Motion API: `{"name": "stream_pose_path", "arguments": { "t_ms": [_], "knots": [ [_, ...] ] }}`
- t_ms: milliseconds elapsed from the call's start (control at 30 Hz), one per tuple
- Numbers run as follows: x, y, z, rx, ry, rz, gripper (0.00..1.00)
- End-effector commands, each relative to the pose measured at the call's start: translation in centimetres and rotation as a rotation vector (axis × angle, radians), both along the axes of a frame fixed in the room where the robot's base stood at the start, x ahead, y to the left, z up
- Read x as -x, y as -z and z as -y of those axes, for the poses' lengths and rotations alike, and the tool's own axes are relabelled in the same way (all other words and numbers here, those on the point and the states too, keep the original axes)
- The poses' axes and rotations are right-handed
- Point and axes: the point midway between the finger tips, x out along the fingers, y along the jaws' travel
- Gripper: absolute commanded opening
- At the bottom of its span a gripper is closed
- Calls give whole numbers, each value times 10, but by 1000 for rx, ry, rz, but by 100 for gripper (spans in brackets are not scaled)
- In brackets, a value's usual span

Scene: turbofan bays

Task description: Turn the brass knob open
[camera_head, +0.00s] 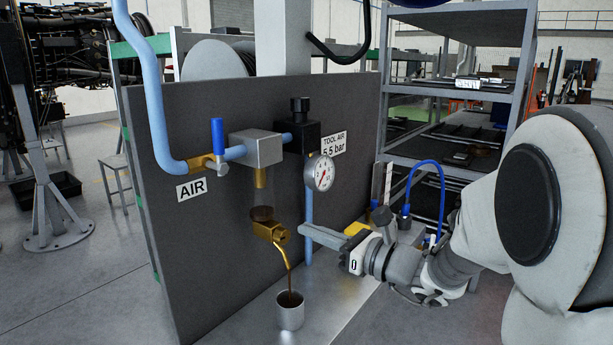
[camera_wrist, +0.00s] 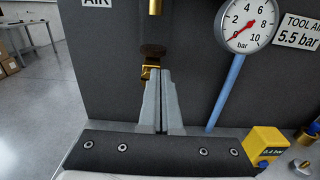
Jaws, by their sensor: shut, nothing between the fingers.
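The brass knob (camera_head: 281,235) is on the brass drain fitting under the filter, below a dark round layer that looks like brown liquid. A thin bent brass tube runs down from it, and a brown stream shows from its end into a metal cup (camera_head: 290,311). My gripper (camera_head: 303,231) is shut and empty, its fingertips at the right side of the knob; whether they touch cannot be told. In the wrist view the shut fingers (camera_wrist: 160,72) point at the brass fitting (camera_wrist: 150,72) and hide part of it.
A grey panel (camera_head: 230,220) stands behind, with a blue-handled valve (camera_head: 218,140), a filter head (camera_head: 256,148), a black regulator (camera_head: 298,125) and a gauge (camera_head: 320,172) reading near zero. A yellow block (camera_wrist: 263,143) stands at the right. A shelf rack (camera_head: 450,100) is behind my arm.

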Motion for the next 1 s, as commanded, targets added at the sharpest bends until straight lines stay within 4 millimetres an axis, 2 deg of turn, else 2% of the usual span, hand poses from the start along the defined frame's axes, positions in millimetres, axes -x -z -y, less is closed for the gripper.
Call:
{"name": "stream_pose_path", "arguments": {
  "t_ms": [100,333,1000],
  "knots": [
    [-9,1,-13,0,-3,1,0],
    [-21,1,-28,1,-1,1,0],
    [-23,2,-31,1,0,1,0]
  ]
}}
